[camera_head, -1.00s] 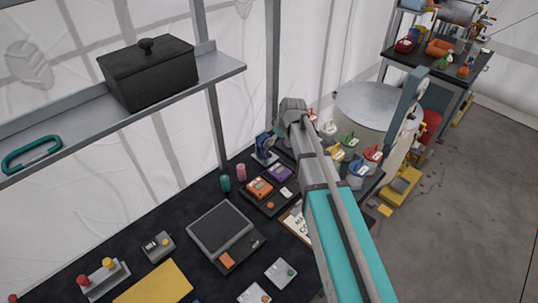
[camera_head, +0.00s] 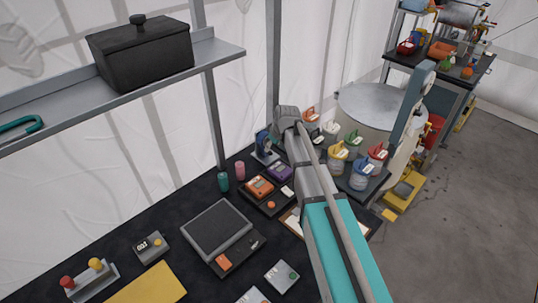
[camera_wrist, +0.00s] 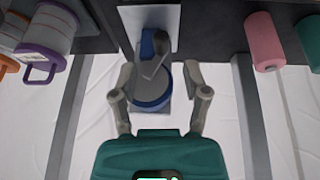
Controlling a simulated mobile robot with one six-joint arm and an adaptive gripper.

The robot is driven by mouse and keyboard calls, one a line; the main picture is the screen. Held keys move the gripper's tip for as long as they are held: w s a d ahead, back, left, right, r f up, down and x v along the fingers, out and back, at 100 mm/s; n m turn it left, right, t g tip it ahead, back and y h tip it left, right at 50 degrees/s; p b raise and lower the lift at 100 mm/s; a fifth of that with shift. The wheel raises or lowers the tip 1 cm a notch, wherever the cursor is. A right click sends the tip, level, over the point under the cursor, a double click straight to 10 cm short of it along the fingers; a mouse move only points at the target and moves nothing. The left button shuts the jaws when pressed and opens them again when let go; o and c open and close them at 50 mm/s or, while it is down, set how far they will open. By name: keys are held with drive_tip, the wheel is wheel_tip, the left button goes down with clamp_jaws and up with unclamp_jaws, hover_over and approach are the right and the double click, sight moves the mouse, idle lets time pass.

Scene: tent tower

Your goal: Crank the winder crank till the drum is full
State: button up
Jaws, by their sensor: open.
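The winder (camera_head: 265,148) is a small blue and grey device at the back of the dark bench, beside the tent wall. In the wrist view its round blue-rimmed drum (camera_wrist: 150,100) shows with a grey crank arm (camera_wrist: 155,66) across its upper part. My gripper (camera_wrist: 160,78) is open, with one finger on each side of the winder and nothing visibly held. I cannot tell whether a finger touches the crank. How full the drum is cannot be made out. In the head view my arm hides the gripper.
A pink cylinder (camera_head: 239,170) and a teal cylinder (camera_head: 223,182) stand left of the winder. Lidded pots with coloured handles (camera_head: 337,158) stand to its right. A shelf (camera_head: 130,105) bearing a black box (camera_head: 142,58) hangs above the bench at left.

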drive_tip(key=shift+b+x, duration=1.65)
drive_tip(key=shift+x, duration=0.4)
clamp_jaws()
drive_tip(key=shift+a, duration=0.3)
drive_tip(key=shift+d, duration=0.25)
